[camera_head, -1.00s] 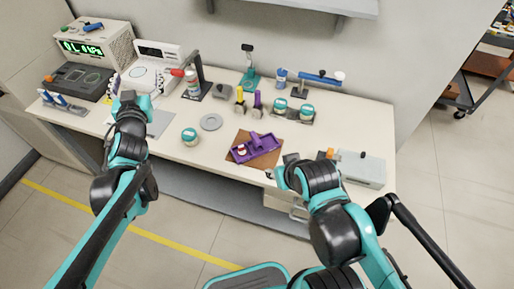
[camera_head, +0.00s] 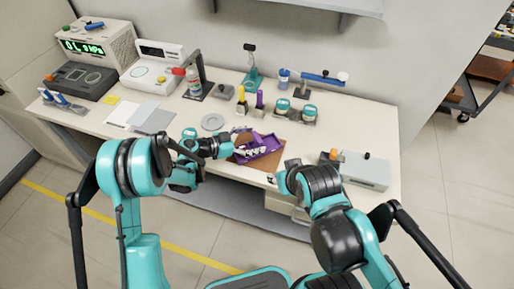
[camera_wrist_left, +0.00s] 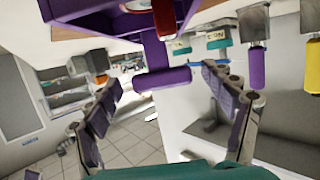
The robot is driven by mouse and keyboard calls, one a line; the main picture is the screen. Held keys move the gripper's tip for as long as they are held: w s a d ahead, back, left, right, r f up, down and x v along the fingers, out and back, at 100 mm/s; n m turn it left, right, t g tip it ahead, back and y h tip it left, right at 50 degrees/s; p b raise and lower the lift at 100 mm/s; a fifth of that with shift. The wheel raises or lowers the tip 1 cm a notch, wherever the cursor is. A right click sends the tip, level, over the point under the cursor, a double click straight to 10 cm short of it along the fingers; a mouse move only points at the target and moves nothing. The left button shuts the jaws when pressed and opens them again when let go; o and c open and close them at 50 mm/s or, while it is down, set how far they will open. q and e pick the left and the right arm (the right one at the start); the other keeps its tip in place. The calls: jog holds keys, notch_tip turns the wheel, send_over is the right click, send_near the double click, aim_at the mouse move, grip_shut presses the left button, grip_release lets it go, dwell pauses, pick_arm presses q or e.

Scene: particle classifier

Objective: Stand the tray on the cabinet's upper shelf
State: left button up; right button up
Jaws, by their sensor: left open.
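The purple tray (camera_head: 268,147) lies on a brown mat (camera_head: 272,163) at the front middle of the bench. In the left wrist view the tray (camera_wrist_left: 100,12) fills the top, with a round item and a red part in it. Its purple handle bar (camera_wrist_left: 160,78) lies between the open fingers of my left gripper (camera_wrist_left: 160,100), apart from both. In the head view my left gripper (camera_head: 236,148) is at the tray's left side, hiding part of it. My right gripper (camera_head: 282,178) is low, in front of the mat; its jaws do not show clearly. I cannot identify the cabinet.
A grey box (camera_head: 362,172) stands right of the mat. Behind the tray are yellow and purple handled tools (camera_head: 242,100) and a rack with teal-lidded jars (camera_head: 296,110). A grey disc (camera_head: 213,122) lies behind my left gripper. A wall shelf (camera_head: 320,5) hangs above.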

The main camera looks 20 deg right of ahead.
aim_at(266, 137)
pick_arm(q)
jog(key=b+x, duration=0.1)
jog(key=x, duration=0.3)
jog(key=shift+w+d+f+b, duration=0.1)
jog(key=shift+d+f+b, duration=0.05)
jog(key=shift+d+b, duration=0.15)
jog(key=shift+w+d, duration=0.1)
jog(key=shift+d, duration=0.25)
jog(key=shift+a, duration=0.1)
jog(key=shift+c, duration=1.2)
jog(key=c, duration=1.5)
jog(key=shift+c, duration=0.2)
